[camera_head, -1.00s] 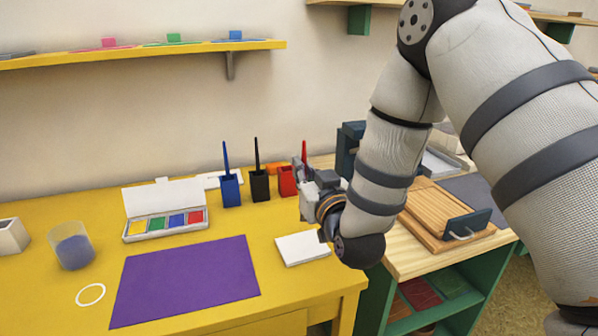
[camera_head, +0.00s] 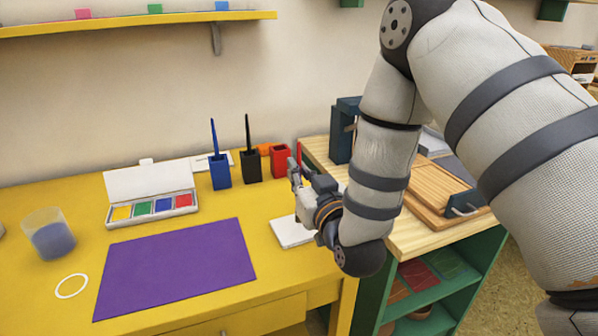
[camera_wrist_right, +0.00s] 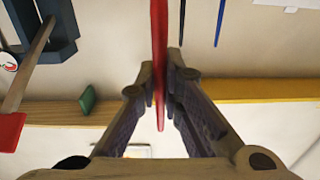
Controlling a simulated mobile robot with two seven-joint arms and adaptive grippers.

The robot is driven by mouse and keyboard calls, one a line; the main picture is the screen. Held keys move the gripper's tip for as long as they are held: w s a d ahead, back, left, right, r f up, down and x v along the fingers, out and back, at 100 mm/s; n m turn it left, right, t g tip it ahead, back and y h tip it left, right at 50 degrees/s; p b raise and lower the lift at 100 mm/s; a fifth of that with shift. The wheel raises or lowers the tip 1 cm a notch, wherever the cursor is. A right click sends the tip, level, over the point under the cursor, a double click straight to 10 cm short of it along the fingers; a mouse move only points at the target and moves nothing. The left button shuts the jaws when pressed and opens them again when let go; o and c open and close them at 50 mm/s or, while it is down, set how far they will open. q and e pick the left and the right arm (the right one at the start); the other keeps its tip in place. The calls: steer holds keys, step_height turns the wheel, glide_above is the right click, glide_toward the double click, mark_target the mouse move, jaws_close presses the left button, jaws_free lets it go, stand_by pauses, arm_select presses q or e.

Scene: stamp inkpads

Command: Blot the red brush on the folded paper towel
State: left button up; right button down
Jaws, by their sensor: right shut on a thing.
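My right gripper (camera_head: 293,172) is shut on the red brush (camera_head: 299,154), in front of and to the right of the red cup (camera_head: 281,162). In the right wrist view the red brush (camera_wrist_right: 159,60) stands between the closed fingertips (camera_wrist_right: 160,82), its tapered end showing between the fingers. In the head view the gripper hides much of the brush. The folded paper towel (camera_head: 287,232), a white square, lies on the yellow table just below the gripper in the picture; the wrist partly covers its right side. I cannot see the brush touching it. My left gripper is not in view.
A blue cup (camera_head: 220,172) and a black cup (camera_head: 251,166), each with a brush, stand left of the red cup. A paint box (camera_head: 151,207), purple sheet (camera_head: 175,268) and water jar (camera_head: 48,234) lie farther left. A wooden-topped shelf unit (camera_head: 412,236) is at right.

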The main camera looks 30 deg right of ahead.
mark_target(300, 146)
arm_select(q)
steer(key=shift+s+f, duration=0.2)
arm_select(e)
steer(key=shift+f, duration=0.6)
stand_by(0.4)
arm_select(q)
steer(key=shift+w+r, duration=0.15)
arm_select(e)
steer(key=shift+f, duration=0.1)
stand_by(1.0)
step_height(300, 146, up, 8)
steer(key=p, duration=0.3)
steer(key=shift+f+p, duration=0.25)
steer(key=shift+p, duration=0.15)
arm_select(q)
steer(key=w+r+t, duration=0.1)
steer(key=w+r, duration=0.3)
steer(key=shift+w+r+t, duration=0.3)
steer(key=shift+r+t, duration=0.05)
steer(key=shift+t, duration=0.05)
arm_select(e)
steer(key=shift+f, duration=0.2)
